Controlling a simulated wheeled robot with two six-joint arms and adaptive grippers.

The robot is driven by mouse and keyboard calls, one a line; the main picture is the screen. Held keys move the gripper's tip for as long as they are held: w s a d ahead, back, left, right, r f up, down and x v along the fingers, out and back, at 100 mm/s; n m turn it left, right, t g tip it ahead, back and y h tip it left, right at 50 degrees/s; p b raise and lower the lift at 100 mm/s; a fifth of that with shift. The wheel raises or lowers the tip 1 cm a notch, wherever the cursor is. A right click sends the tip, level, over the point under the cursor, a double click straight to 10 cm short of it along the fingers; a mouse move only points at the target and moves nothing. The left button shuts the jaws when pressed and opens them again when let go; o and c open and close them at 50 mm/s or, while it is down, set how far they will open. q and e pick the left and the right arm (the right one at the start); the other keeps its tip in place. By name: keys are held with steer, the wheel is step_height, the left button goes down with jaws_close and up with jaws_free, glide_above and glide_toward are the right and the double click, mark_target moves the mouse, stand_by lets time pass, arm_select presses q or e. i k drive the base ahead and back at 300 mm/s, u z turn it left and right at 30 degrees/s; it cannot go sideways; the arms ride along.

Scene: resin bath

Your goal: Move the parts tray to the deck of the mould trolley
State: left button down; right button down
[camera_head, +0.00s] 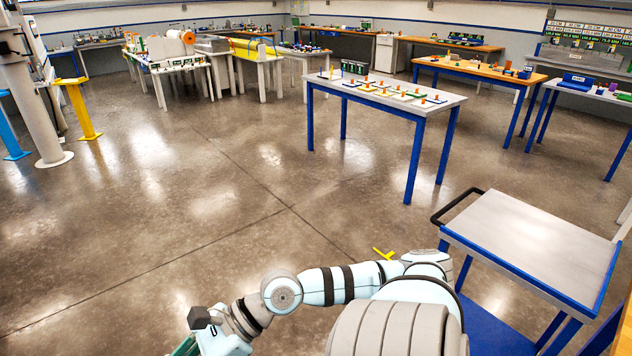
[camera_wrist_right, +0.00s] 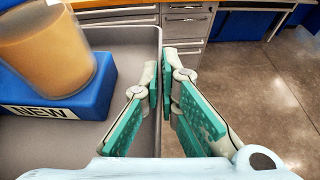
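The parts tray (camera_wrist_right: 135,36) is grey with a raised rim and fills the left of the right wrist view. It holds a blue block (camera_wrist_right: 88,95) marked NEW and a tan cylinder (camera_wrist_right: 45,48). My right gripper (camera_wrist_right: 163,85) has its teal fingers either side of the tray's side wall, tips closed on it. In the head view, only a bit of that gripper shows at the bottom edge, and the tray is out of frame. The mould trolley (camera_head: 530,245), with a bare grey deck, blue frame and black handle, stands at the right. My left gripper is not in view.
A blue-legged table (camera_head: 385,95) with several small parts stands beyond the trolley. Other benches line the far walls. Yellow (camera_head: 80,108) and blue posts stand at left. A yellow mark (camera_head: 384,253) lies on the floor. The middle floor is clear. Grey drawers (camera_wrist_right: 187,22) stand beyond the tray.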

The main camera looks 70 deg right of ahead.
mark_target(519, 240)
steer(key=z, duration=0.85)
steer(key=i, duration=0.45)
steer(key=z, duration=1.5)
steer(key=i, duration=1.65)
steer(key=z, duration=1.45)
steer(key=i, duration=1.15)
steer(key=z, duration=0.8)
